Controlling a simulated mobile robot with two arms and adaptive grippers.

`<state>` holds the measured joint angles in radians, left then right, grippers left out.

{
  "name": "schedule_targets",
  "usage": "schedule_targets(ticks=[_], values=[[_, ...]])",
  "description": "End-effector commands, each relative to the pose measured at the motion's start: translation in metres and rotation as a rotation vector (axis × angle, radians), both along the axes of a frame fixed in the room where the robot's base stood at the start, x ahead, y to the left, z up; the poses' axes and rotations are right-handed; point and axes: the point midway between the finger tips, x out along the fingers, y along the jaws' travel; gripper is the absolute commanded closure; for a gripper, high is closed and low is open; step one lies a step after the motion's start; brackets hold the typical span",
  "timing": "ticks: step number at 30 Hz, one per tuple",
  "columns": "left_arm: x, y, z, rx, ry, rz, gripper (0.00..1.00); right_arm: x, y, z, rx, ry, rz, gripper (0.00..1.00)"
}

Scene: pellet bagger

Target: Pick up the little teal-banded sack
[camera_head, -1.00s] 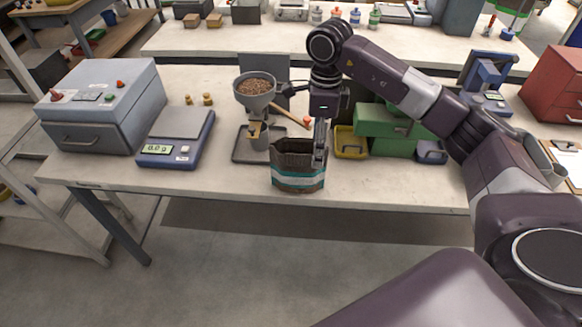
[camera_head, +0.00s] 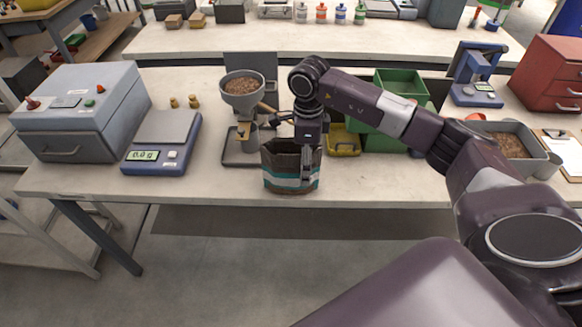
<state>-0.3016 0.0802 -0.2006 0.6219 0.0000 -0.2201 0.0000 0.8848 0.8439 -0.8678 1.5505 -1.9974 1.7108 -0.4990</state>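The little sack (camera_head: 278,176) is dark brown with a teal and a white band. It stands upright near the front edge of the middle table, its dark upper edge level with my gripper. My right gripper (camera_head: 307,172) points down at the sack's right side. One finger shows in front of the sack's wall, reaching down over the bands. The other finger is hidden, so I cannot tell whether they grip the wall. My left gripper is out of view.
A pellet-filled funnel (camera_head: 243,87) on a stand is just behind the sack. A scale (camera_head: 163,141) and a grey cabinet (camera_head: 75,110) stand left. A yellow bin (camera_head: 343,146) and green bins (camera_head: 398,84) stand right. The table front left of the sack is clear.

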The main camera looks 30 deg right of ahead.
Motion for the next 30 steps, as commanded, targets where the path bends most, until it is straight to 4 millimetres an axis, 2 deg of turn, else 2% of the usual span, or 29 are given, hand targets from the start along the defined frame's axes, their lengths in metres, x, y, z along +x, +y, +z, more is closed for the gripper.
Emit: schedule_targets(ticks=[1,6,12,30], values=[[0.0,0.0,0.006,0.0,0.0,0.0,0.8,-0.001,0.0,-0.005,0.001,0.003,-0.001,0.34],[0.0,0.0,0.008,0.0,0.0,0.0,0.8,0.0,0.001,-0.018,0.001,-0.001,0.001,0.34],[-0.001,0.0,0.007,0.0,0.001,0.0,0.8,0.0,0.0,-0.019,0.0,-0.001,0.001,0.34],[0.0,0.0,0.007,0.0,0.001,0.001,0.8,0.0,0.0,-0.019,0.0,-0.001,0.0,0.99]])
